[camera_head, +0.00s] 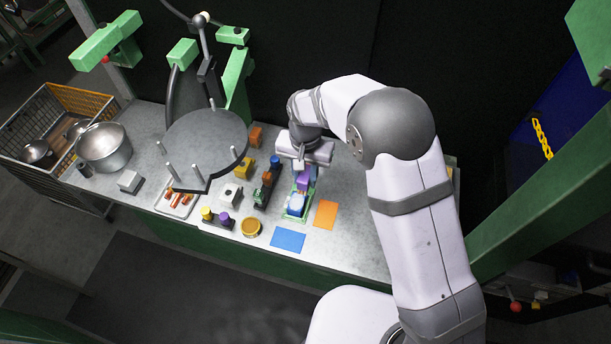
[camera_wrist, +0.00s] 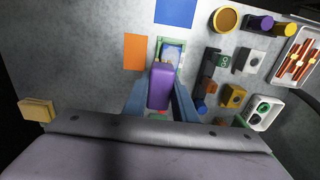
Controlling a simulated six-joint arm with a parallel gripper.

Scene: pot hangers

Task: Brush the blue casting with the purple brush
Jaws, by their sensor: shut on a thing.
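My gripper (camera_wrist: 159,101) is shut on the purple brush (camera_wrist: 161,84), with one finger on each side of it. The brush also shows in the head view (camera_head: 303,181), under my gripper (camera_head: 303,168). The blue casting (camera_head: 295,205) sits in a green holder (camera_head: 286,214) on the bench. In the wrist view the casting (camera_wrist: 173,53) lies just beyond the brush's far end, which overlaps its near edge there. I cannot tell whether the bristles touch the casting; they are hidden under the brush body.
An orange mat (camera_head: 325,214) and a blue mat (camera_head: 288,239) lie beside the holder. Left of it are a dark fixture with coloured parts (camera_head: 264,190), a white block (camera_head: 230,194) and a yellow round dish (camera_head: 251,227). A round grey disc (camera_head: 205,145) stands further left.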

